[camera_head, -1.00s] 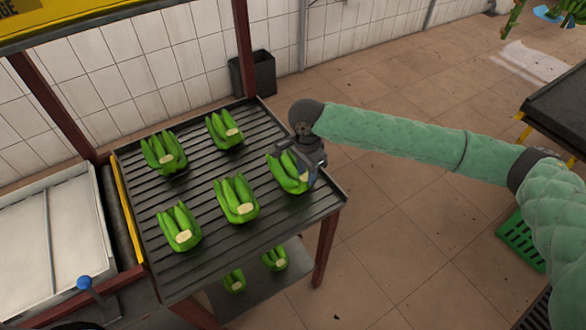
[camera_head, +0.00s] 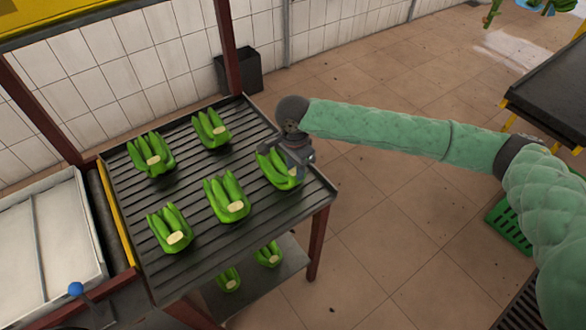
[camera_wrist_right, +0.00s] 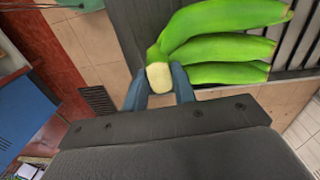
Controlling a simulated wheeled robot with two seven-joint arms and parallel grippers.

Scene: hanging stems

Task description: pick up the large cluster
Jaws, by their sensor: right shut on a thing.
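Several green banana clusters lie on the slatted dark table (camera_head: 200,240). My right gripper (camera_head: 294,163) is at the table's right edge, shut on the stem end of the rightmost cluster (camera_head: 272,171). In the right wrist view the fingers (camera_wrist_right: 160,88) sit on both sides of that cluster's pale cut crown, and its green fingers (camera_wrist_right: 225,45) point away to the upper right. The other clusters are at the back left (camera_head: 148,152), back middle (camera_head: 210,127), centre (camera_head: 227,196) and front left (camera_head: 170,229). My left gripper is not in view.
A lower shelf (camera_head: 262,282) holds two more clusters. A red post (camera_head: 226,50) rises at the table's back corner, with a dark bin (camera_head: 240,72) behind. A white tray (camera_head: 45,240) is at left. A green crate (camera_head: 508,224) stands on the floor at right.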

